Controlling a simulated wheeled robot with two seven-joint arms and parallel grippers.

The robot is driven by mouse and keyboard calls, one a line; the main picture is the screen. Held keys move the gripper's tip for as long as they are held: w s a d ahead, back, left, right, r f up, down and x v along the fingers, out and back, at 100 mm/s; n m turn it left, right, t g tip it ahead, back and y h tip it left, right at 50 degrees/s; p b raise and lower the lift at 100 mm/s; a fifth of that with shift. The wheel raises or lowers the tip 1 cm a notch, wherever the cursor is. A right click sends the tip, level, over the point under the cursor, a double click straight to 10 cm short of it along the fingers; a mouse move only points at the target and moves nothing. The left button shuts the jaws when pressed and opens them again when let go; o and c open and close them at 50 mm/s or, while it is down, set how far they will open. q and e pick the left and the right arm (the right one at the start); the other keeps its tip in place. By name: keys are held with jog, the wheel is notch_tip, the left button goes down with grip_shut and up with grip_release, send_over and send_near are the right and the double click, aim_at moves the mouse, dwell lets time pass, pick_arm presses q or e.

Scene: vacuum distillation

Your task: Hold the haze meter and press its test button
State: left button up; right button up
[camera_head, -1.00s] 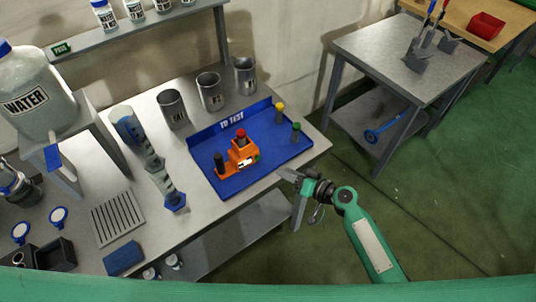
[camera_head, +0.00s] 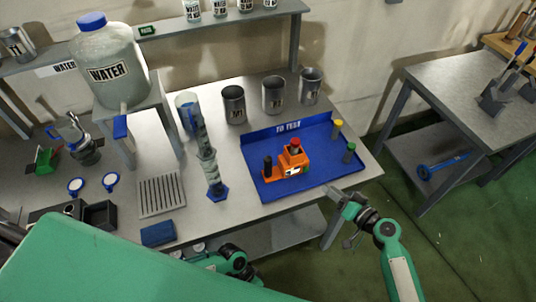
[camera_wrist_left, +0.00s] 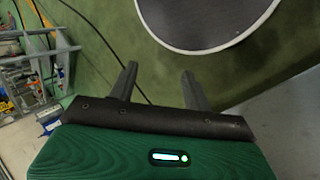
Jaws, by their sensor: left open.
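The haze meter (camera_head: 287,166) appears to be the orange device with a red button (camera_head: 296,142) on top. It stands upright on the blue tray (camera_head: 320,180) marked TO TEST. My right gripper (camera_head: 337,194) is at the table's front edge, to the lower right of the tray and apart from the meter. The gap between its fingers is too unclear to read. My left gripper (camera_wrist_left: 159,68) is open and empty in the left wrist view, over the green floor. In the head view my left arm crosses the lower left, and its fingers cannot be made out.
Yellow-topped (camera_head: 337,128) and green-topped (camera_head: 349,152) pieces stand at the tray's right side. Metal beakers (camera_head: 273,95) stand behind the tray. A water jug (camera_head: 110,75) sits on a raised stand.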

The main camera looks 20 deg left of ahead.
pick_arm(q)
jog(key=w+d+r+t+h, duration=0.2)
jog(key=w+d+r+t, duration=0.35)
jog(key=r, duration=0.75)
jog(key=w+d+r+t+h, duration=0.1)
jog(key=w+d+r+t, duration=0.1)
jog(key=w+d+r, duration=0.85)
jog(key=w+d+r+t+h, duration=0.2)
jog(key=w+d+r+t, duration=0.15)
jog(key=r, duration=1.15)
jog(key=w+a+f+m+g+y, duration=0.15)
jog(key=w+m+g+y, duration=0.4)
jog(key=w, duration=1.25)
notch_tip(320, 180, up, 4)
jog(key=n+g+y, duration=0.2)
jog(key=n+y, duration=0.4)
jog(key=n, duration=0.3)
send_over(268, 158)
jog(key=shift+h, duration=0.25)
notch_tip(268, 158, down, 13)
jog(key=shift+f, duration=0.1)
